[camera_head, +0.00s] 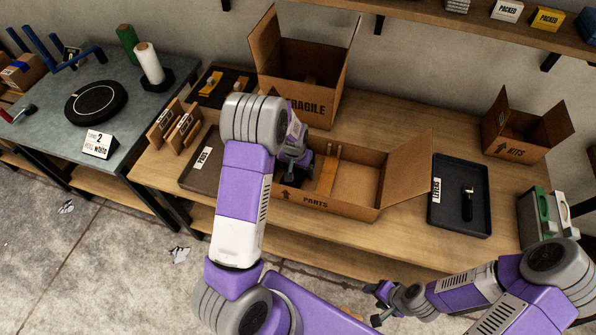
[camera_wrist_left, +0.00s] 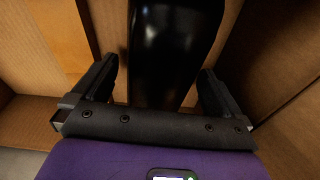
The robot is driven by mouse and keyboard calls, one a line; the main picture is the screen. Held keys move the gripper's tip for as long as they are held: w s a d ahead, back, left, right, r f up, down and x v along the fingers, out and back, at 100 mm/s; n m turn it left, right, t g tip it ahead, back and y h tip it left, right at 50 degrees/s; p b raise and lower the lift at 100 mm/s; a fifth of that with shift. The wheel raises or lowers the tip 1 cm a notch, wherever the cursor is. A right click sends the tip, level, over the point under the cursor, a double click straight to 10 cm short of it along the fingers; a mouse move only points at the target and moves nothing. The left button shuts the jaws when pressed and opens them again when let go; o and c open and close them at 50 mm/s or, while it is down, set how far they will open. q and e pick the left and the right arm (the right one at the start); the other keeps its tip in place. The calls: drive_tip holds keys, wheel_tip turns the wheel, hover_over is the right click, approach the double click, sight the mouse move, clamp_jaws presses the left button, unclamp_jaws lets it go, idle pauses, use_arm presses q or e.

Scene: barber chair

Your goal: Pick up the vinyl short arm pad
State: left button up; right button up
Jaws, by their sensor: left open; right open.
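A glossy black pad, which looks like the vinyl short arm pad (camera_wrist_left: 172,50), lies in the cardboard box marked PARTS (camera_head: 314,201). In the left wrist view it runs between the two fingers of my left gripper (camera_wrist_left: 160,75), with a small gap on each side. My left gripper (camera_head: 296,168) is open and reaches down into the left part of that box. In the head view my arm and gripper hide most of the pad. My right gripper (camera_head: 384,300) is open and empty at the lower right, in front of the table.
A wooden divider strip (camera_head: 329,170) stands in the PARTS box. The FRAGILE box (camera_head: 309,105) is behind, and a dark tray marked LEVERS (camera_head: 452,217) with a black lever is to the right. A KITS box (camera_head: 514,146) stands at the far right.

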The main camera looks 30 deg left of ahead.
use_arm(q)
drive_tip(key=shift+w+f, duration=0.1)
drive_tip(key=shift+f, duration=0.4)
drive_tip(key=c, duration=1.3)
drive_tip(key=shift+o, duration=0.2)
drive_tip(key=shift+r, duration=0.1)
